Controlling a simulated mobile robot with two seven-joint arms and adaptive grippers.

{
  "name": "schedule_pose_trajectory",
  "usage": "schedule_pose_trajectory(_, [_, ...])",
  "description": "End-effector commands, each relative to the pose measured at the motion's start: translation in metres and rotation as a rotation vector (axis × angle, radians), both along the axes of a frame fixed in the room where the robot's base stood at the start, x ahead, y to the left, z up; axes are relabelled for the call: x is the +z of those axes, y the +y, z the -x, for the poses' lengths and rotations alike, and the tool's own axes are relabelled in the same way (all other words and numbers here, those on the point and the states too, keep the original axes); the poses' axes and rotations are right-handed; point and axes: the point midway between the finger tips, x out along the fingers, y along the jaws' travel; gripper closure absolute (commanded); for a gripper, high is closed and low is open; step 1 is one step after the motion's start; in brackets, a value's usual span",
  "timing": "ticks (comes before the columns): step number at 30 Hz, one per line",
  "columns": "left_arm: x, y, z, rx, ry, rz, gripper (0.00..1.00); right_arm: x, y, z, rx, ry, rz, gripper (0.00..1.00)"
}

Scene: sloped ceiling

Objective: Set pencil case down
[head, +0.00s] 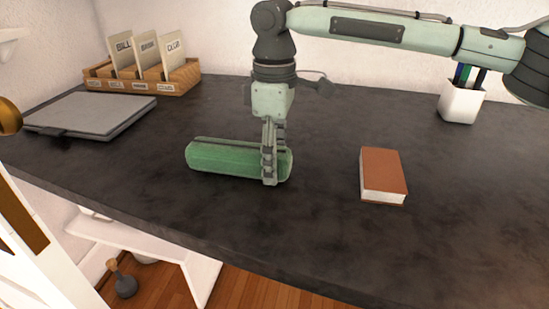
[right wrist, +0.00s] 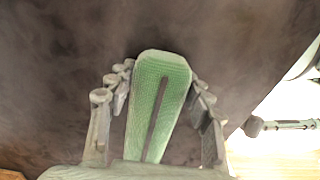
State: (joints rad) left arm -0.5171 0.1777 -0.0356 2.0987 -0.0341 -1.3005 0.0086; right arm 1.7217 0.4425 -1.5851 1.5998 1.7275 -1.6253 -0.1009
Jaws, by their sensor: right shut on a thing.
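The green pencil case (head: 222,160) lies lengthwise at the middle of the dark desktop in the head view, at or just above its surface; I cannot tell if it touches. My right gripper (head: 270,178) points down over the case's right part and is shut on it. In the right wrist view, the case (right wrist: 158,95) with its dark zip line runs between the two fingers of the gripper (right wrist: 158,100). The gripper hides a part of the case's right end. My left gripper is not in view.
An orange-brown book (head: 384,172) lies to the right on the dark desk (head: 310,225). A white pen cup (head: 460,103) stands at the back right. A grey closed laptop-like slab (head: 90,112) and a wooden file box (head: 145,80) are at the back left. The front middle is clear.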

Motion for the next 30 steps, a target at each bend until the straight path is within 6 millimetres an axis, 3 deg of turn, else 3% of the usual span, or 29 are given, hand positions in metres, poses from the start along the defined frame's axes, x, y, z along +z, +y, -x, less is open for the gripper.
schedule_pose_trajectory(3, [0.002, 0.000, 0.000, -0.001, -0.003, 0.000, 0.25, 0.000, 0.000, 0.000, 0.000, 0.001, -0.001, 0.83])
schedule_pose_trajectory(4, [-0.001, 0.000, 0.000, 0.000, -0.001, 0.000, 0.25, -0.001, 0.000, 0.000, 0.000, 0.000, 0.000, 0.45])
schedule_pose_trajectory(8, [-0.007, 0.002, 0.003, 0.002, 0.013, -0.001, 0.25, -0.001, 0.000, 0.000, 0.000, 0.000, 0.000, 0.29])
schedule_pose_trajectory(19, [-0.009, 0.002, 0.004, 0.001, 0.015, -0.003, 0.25, 0.001, 0.000, 0.000, 0.000, -0.001, 0.000, 0.28])
schedule_pose_trajectory(25, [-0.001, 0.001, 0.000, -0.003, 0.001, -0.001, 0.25, 0.032, 0.001, -0.001, 0.000, -0.002, -0.003, 0.28])
schedule_pose_trajectory(30, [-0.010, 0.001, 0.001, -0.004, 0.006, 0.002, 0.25, 0.070, 0.001, -0.002, 0.000, -0.001, -0.002, 0.28])
